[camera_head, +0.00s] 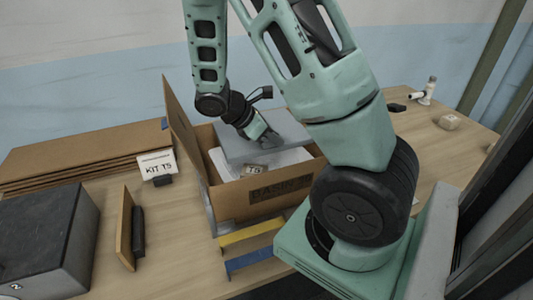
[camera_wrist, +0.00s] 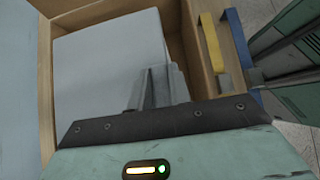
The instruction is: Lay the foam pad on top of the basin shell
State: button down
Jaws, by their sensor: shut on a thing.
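The foam pad (camera_head: 238,149) is a flat grey slab in the head view, inside the upper part of an open cardboard box (camera_head: 236,204) marked "BASIN". My gripper (camera_head: 262,140) is shut on the pad from above. The basin shell (camera_head: 224,163) is white and shows below the pad's left and front edges, near a small tag reading T5 (camera_head: 255,170). The pad covers most of the shell. I cannot tell whether they touch. In the wrist view my fingers (camera_wrist: 158,88) grip the pad (camera_wrist: 100,60), which hides the shell.
A raised box flap (camera_head: 178,125) stands at the left. Blue and yellow brackets (camera_head: 250,235) sit in front of the box. A "KIT T5" card (camera_head: 157,164), flat cardboard (camera_head: 75,155) and a dark block (camera_head: 45,240) lie left.

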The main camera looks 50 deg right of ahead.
aim_at(268, 153)
notch_tip(268, 153, down, 7)
jog(key=shift+r+p, duration=0.1)
jog(key=shift+p, duration=0.3)
jog(key=shift+f+b, duration=0.5)
jog(key=shift+f, duration=0.15)
jog(key=c, duration=1.3)
grip_release()
